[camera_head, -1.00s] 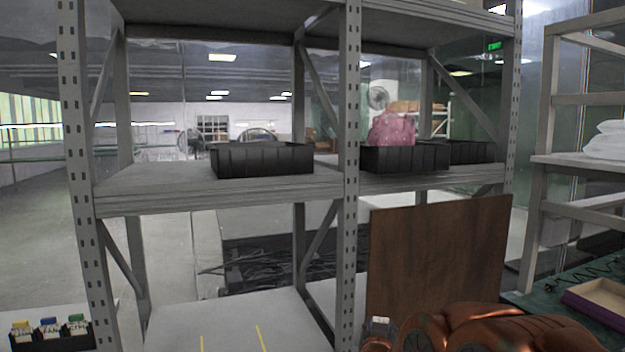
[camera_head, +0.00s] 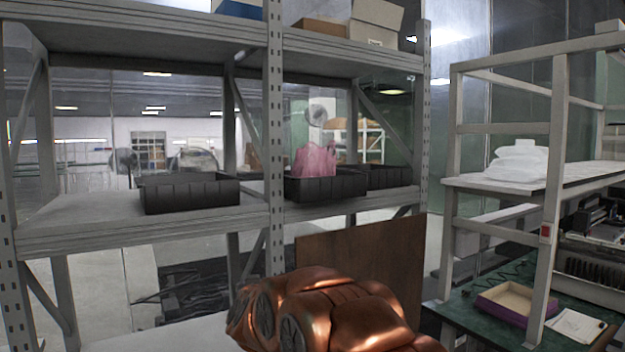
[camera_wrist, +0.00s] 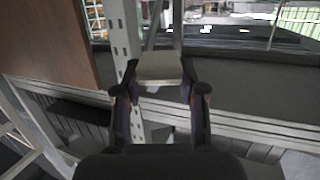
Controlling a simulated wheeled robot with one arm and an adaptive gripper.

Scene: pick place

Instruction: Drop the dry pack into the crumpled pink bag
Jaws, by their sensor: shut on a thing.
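The crumpled pink bag (camera_head: 314,160) stands in a black bin (camera_head: 326,188) on the middle shelf, right of the front post in the head view. The bin hides its lower part. My gripper (camera_wrist: 160,76) shows in the wrist view, its two dark fingers shut on a pale grey, flat-faced pack (camera_wrist: 160,68). I take this to be the dry pack; its markings do not show. In the head view my copper-coloured arm is low in the middle, and I cannot see the gripper or pack there. They are apart from the bag.
A black bin (camera_head: 190,193) stands left of the post (camera_head: 275,130), and another (camera_head: 388,177) right of the bag's bin. A brown board (camera_head: 365,262) leans below the shelf. At right, a rack (camera_head: 556,180) holds white packs (camera_head: 517,162) above a green table with a tray (camera_head: 512,300).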

